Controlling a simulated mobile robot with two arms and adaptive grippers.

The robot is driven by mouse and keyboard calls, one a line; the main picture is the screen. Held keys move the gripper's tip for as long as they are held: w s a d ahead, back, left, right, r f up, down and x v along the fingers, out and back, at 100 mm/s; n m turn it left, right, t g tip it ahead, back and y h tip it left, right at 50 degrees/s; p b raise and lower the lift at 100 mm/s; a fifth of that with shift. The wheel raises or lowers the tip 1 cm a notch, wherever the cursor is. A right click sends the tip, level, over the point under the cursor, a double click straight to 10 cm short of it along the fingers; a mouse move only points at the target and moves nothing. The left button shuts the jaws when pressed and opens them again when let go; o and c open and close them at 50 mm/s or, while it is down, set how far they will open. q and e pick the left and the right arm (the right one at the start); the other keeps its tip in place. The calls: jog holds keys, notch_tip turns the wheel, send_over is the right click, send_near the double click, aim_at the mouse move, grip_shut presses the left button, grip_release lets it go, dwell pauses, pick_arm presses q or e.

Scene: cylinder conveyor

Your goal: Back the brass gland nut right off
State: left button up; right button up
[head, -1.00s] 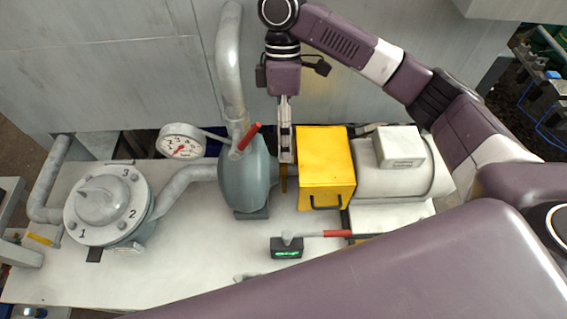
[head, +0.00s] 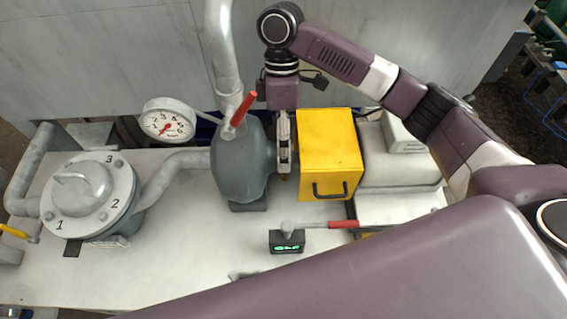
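My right gripper (head: 284,160) points straight down into the gap between the grey-blue pump body (head: 240,165) and the yellow guard box (head: 328,150). A small sliver of brass (head: 283,177), which looks like the gland nut on the pump shaft, shows just below the fingertips. The fingers cover most of it. The fingers are seen edge-on, so I cannot tell whether they are open, shut or touching the nut. My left gripper is out of view.
A red-handled lever (head: 241,109) rises beside the gripper at the pump's outlet pipe. A pressure gauge (head: 168,120) stands left of it, and a flanged cover (head: 90,195) farther left. A red-handled tool (head: 320,225) and a small green display (head: 288,247) are in front.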

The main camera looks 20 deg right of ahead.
jog(key=x, duration=0.3)
jog(key=shift+s+f+p, duration=0.1)
jog(key=shift+f+p, duration=0.25)
jog(key=shift+s+f, duration=0.15)
jog(key=shift+f, duration=0.25)
jog(key=shift+c, duration=0.3)
